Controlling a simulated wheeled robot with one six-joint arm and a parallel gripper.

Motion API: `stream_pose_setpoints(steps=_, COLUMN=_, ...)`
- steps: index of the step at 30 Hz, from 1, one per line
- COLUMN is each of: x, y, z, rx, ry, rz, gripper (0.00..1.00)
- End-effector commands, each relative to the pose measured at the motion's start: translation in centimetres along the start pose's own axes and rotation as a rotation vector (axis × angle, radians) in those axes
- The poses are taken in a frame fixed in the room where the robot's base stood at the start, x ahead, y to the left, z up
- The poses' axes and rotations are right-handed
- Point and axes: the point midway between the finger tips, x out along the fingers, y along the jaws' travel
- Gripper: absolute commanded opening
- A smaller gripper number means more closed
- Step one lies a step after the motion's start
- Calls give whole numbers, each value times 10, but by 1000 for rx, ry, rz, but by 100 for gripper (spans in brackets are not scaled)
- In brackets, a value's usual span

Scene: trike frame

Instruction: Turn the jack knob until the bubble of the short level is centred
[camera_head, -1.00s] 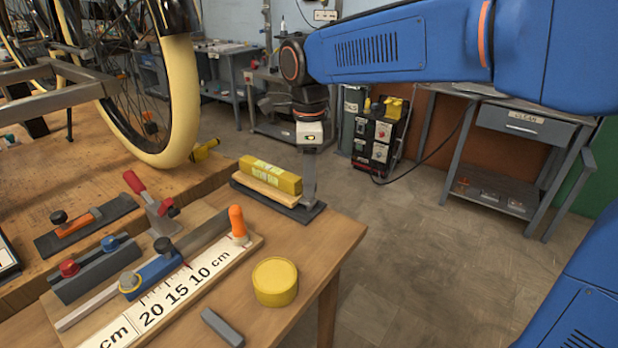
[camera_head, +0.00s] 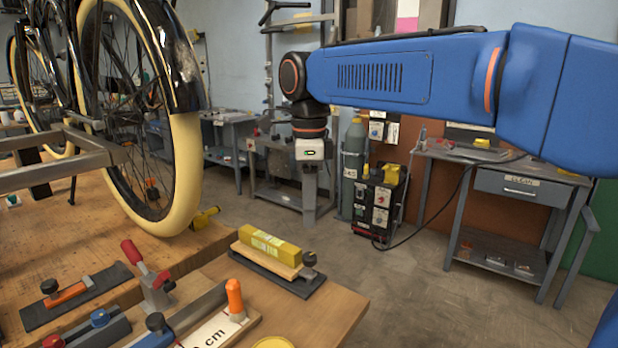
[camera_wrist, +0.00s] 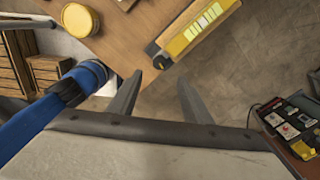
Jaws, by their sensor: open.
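My gripper (camera_head: 309,210) hangs pointing down at the right, behind and above the bench corner in the head view, with its fingers apart and empty. In the wrist view my gripper (camera_wrist: 156,92) shows two spread fingers with nothing between them. A yellow labelled bar (camera_head: 269,243) lies on a wooden block over a dark base, with a black knob (camera_head: 309,258) at its right end. The bar (camera_wrist: 197,30) and knob (camera_wrist: 162,60) also show in the wrist view, the knob beyond and between the fingertips, apart from them. I cannot tell which part is the short level, and no bubble is readable.
A red-handled clamp (camera_head: 148,280), an orange-handled tool (camera_head: 236,300) and a dark plate with a black knob (camera_head: 75,298) stand on the bench at left. A yellow tub (camera_wrist: 80,20) is on the table in the wrist view. A trike wheel (camera_head: 180,180) rises behind.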

Motion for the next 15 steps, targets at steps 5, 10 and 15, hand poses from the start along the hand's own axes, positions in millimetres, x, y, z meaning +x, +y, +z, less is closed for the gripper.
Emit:
stream_pose_setpoints(steps=5, x=-33, y=-1, z=0, rx=0, ry=-1, rz=-2, gripper=45)
stream_pose_setpoints(steps=10, x=-53, y=-1, z=0, rx=0, ry=0, rz=0, gripper=45)
stream_pose_setpoints(steps=15, x=-61, y=0, z=0, rx=0, ry=0, rz=0, gripper=45)
